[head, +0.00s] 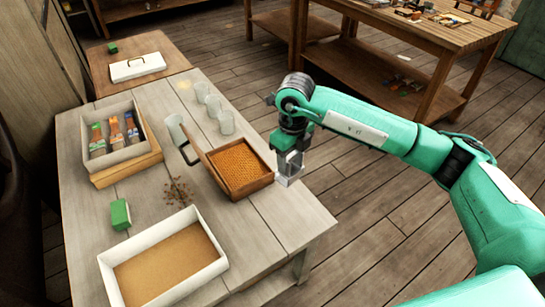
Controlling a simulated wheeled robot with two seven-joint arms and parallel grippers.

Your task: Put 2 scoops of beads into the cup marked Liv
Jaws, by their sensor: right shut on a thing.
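A wooden box (268,179) full of orange beads (238,165) stands on the pale table, with a brown board tilted up along its left side. My right gripper (289,166) is just right of the box, by the table's right edge. It is shut on a small pale, clear thing that looks like the scoop (286,181); whether beads are in it I cannot tell. Several clear cups (226,124) stand in a row behind the box. No name on them can be read, so I cannot tell which is Liv's. My left gripper is not in view.
A crate of colourful packets (143,155) sits at left. Dark reddish bits (177,190) lie mid-table.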

